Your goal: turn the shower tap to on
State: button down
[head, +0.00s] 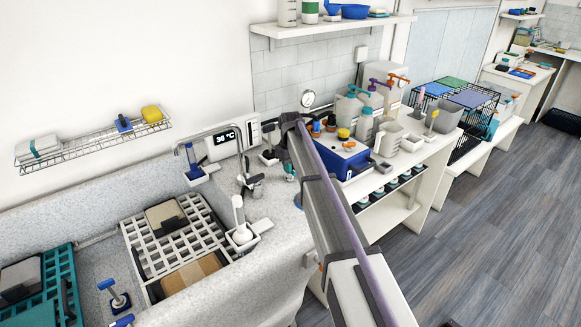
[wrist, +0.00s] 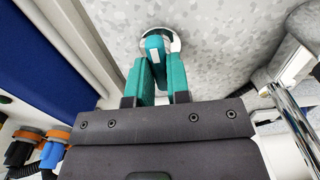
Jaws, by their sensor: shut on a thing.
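In the wrist view, the tap handle (wrist: 155,46) is a teal lever with a pale face, on a round white-and-chrome base set against the speckled grey surface. My gripper (wrist: 157,70) has two teal fingers, one on each side of the lever, and is shut on it. In the head view, my arm reaches across the counter, and my gripper (head: 291,175) shows only as a small teal patch at the counter's edge. The tap itself is too hidden there to make out. I cannot tell from the frames which setting the lever is at.
A chrome pipe (wrist: 292,115) runs close on the right in the wrist view. A blue panel (wrist: 48,45) and orange-collared hose fittings (wrist: 27,137) are on the left. In the head view, a blue box (head: 343,160) stands right of my arm, and a faucet (head: 246,180) stands left.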

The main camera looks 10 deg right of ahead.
dwell(0.4)
jog(key=c, duration=1.1)
grip_release()
notch_tip(320, 180, up, 11)
jog(key=p, duration=1.1)
jog(key=shift+f, duration=0.15)
jog(key=s+f+m+b, duration=0.1)
jog(key=s, duration=1.2)
jog(key=s+f+m+b, duration=0.2)
jog(key=s, duration=1.1)
jog(key=s+f+m+b, duration=0.1)
jog(key=s+m, duration=0.1)
jog(key=s, duration=1.1)
jog(key=shift+s+d+f+b, duration=0.1)
jog(key=shift+s+f+b, duration=0.1)
jog(key=shift+b, duration=0.1)
